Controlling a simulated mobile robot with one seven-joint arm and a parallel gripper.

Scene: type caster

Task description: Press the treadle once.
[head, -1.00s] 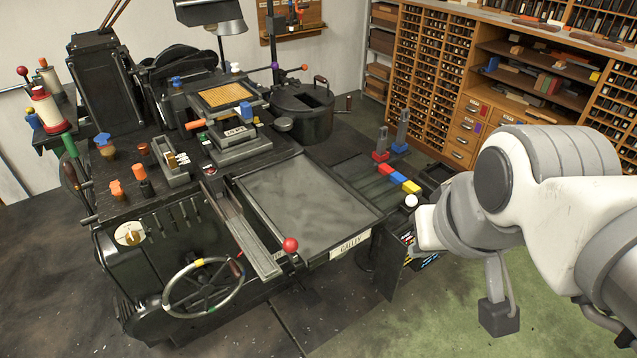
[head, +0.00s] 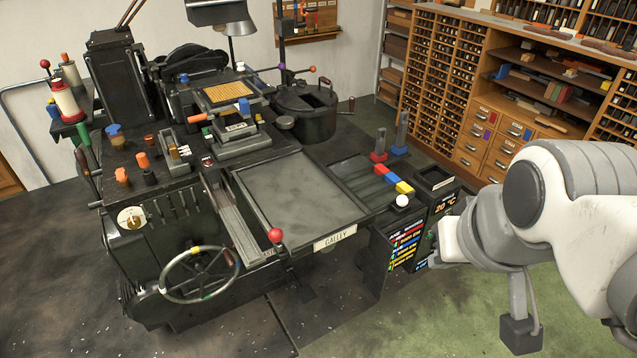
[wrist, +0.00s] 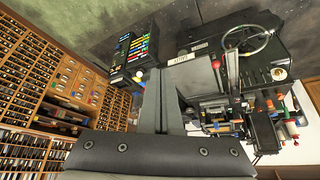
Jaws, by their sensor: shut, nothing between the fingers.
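The machine is a black printing press with a handwheel (head: 201,274) on its front. A lever with a red ball (head: 276,236) stands at its front edge, below the galley tray (head: 300,195). A small dark flat piece (head: 301,294) lies low near the floor under that lever; it may be the treadle, but I cannot tell for sure. My gripper (wrist: 163,75) is shut and empty in the wrist view, pointing toward the galley side of the press.
A dark panel with coloured labels (head: 405,244) stands at the right end of the press, close to my arm. A wooden type cabinet (head: 455,90) is behind on the right. Grey and green floor (head: 345,325) is open in front of the press.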

